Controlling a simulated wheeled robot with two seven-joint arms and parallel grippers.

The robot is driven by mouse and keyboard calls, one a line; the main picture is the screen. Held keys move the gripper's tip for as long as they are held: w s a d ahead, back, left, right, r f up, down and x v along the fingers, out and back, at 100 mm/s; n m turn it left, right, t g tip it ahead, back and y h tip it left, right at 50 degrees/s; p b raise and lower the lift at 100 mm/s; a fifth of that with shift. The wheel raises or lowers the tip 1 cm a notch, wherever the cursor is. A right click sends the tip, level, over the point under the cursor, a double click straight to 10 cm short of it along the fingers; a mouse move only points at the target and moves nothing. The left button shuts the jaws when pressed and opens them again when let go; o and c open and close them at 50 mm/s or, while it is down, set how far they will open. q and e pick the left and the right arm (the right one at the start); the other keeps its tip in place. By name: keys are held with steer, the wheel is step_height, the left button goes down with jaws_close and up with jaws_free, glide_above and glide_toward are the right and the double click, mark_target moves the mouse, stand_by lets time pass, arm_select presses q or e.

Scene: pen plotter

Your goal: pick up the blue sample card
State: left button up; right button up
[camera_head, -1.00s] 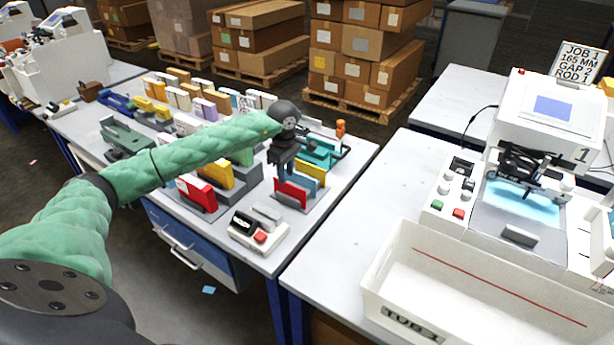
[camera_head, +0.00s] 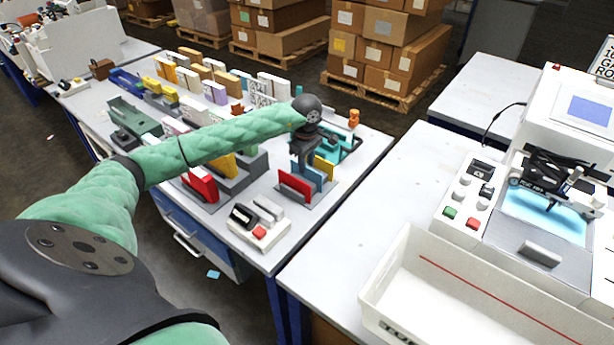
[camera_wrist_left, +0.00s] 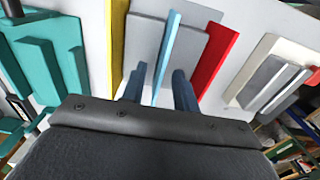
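The blue sample card (camera_head: 310,176) stands upright in a grey holder, between a red card (camera_head: 294,186) and a yellow card (camera_head: 324,168). In the left wrist view the blue card (camera_wrist_left: 167,53) shows as a thin light-blue edge. My left gripper (camera_wrist_left: 159,86) is open, with one finger on each side of that edge and visible gaps beside it. In the head view my left gripper (camera_head: 305,158) is directly above the blue card and hides part of it. My right gripper is out of view.
A button box (camera_head: 259,222) stands in front of the holder. A teal fixture (camera_head: 343,146) is close behind. Several other cards stand in racks to the left. A white tub (camera_head: 455,287) and a plotter (camera_head: 545,205) are on the right-hand table.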

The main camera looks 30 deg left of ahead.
mark_target(306, 176)
arm_select(q)
step_height(306, 176, down, 2)
steer(key=shift+s+f, duration=0.15)
steer(key=shift+f, duration=0.3)
jaws_close()
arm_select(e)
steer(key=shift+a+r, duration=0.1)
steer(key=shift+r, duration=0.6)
